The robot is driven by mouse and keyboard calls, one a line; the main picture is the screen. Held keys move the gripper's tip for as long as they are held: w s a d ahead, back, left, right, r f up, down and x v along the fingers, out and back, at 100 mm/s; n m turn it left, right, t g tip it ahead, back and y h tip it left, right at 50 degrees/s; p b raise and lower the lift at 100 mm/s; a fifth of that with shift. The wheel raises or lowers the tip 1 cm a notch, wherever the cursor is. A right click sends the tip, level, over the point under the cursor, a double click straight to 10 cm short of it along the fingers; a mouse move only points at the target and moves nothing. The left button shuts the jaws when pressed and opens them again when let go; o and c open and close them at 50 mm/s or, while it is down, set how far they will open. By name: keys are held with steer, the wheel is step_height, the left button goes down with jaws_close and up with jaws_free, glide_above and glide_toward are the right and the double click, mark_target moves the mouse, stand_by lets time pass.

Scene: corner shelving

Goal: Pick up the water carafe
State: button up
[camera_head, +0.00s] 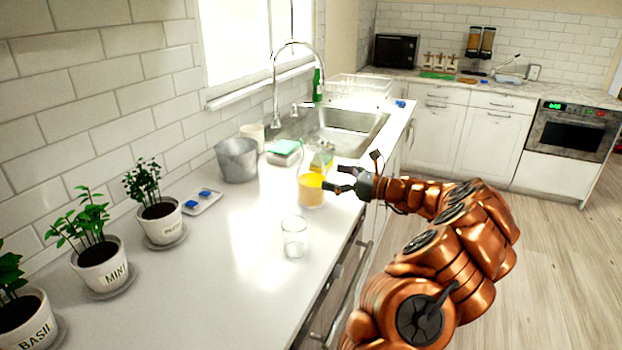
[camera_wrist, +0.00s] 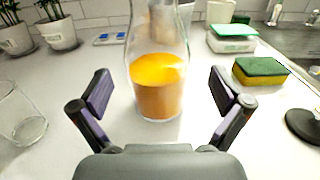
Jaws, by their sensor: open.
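A clear glass carafe (camera_head: 311,191) with orange liquid in its lower part stands upright on the white counter, near its front edge. No carafe of plain water shows. In the wrist view the carafe (camera_wrist: 158,85) is centred ahead of my gripper (camera_wrist: 160,92), and its top is cut off by the frame. My gripper is open, with one finger to each side of the carafe in the picture and visible gaps on both sides. In the head view my gripper (camera_head: 345,178) is just right of the carafe, at about the height of its body.
An empty drinking glass (camera_head: 294,238) stands close to the carafe, left in the wrist view. A metal bucket (camera_head: 237,160) stands behind. Potted herbs (camera_head: 100,262) line the wall; the middle counter is clear.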

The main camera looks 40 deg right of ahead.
mark_target(312, 159)
steer(key=x, duration=0.2)
steer(key=p+x, duration=0.1)
steer(key=x, duration=0.3)
steer(key=shift+w+a+r, duration=0.15)
steer(key=shift+a+r, duration=0.1)
steer(key=shift+r, duration=0.1)
steer(key=c, duration=1.8)
steer(key=shift+r, duration=0.15)
steer(key=shift+r, duration=1.6)
steer(key=shift+w+d+r+b+v, duration=0.15)
steer(key=shift+r+b+v, duration=0.2)
steer(key=shift+v, duration=2.3)
steer(key=shift+d+r+b+v, duration=0.15)
steer(key=shift+b+v, duration=0.25)
steer(key=shift+v, duration=2.25)
steer(key=shift+w+d+r+b+v, duration=0.1)
steer(key=shift+r+b+v, duration=0.3)
steer(key=shift+v, duration=2.25)
